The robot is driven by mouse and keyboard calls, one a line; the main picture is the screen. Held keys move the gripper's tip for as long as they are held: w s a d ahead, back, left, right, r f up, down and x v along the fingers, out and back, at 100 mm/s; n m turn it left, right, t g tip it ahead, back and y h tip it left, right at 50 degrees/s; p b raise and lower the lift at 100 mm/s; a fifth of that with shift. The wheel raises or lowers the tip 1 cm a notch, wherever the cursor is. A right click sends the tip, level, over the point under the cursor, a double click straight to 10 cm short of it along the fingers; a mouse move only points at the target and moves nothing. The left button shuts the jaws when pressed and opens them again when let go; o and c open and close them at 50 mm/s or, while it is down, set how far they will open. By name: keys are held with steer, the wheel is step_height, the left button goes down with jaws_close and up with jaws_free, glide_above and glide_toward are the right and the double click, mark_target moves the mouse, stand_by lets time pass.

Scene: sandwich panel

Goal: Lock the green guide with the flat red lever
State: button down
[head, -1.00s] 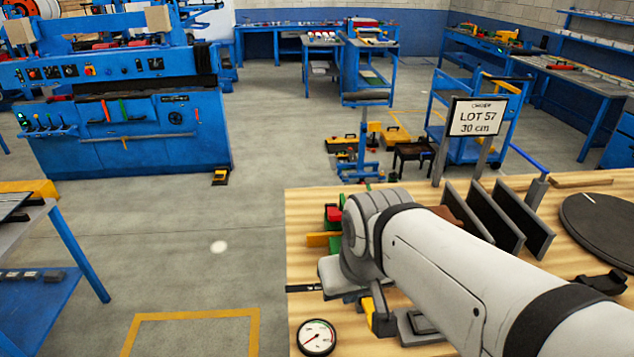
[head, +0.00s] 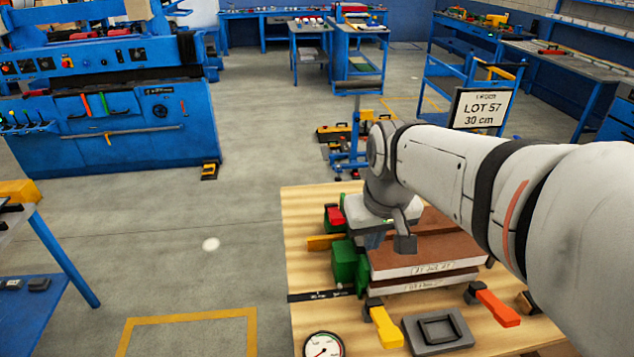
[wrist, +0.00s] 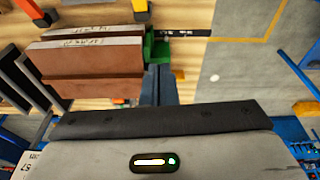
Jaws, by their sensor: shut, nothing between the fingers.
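A green guide (head: 343,262) stands at the left edge of a stack of brown panels (head: 440,243); green also shows beside the stack in the wrist view (wrist: 158,50). A red lever (head: 336,216) lies by the table's far left corner, next to another green part. A flat orange-red lever (head: 497,309) lies at the front right of the stack. I cannot tell for sure which lever is the task's. My arm hides the stack's far right.
A yellow lever (head: 386,327) and a grey square tray (head: 437,331) are at the front, with a round gauge (head: 324,344) at the front left. An orange bar (head: 323,242) sticks out left.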

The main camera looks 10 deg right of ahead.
steer(key=w+n+g, duration=0.2)
steer(key=w, duration=1.3)
steer(key=n+g, duration=0.1)
steer(key=g, duration=0.1)
glide_above(337, 215)
step_height(337, 215, down, 10)
steer(key=shift+w+a, duration=0.2)
steer(key=shift+w, duration=0.15)
steer(key=f+b, duration=0.6)
steer(key=f, duration=0.1)
steer(key=shift+s+d, duration=0.15)
steer(key=shift+s, duration=0.2)
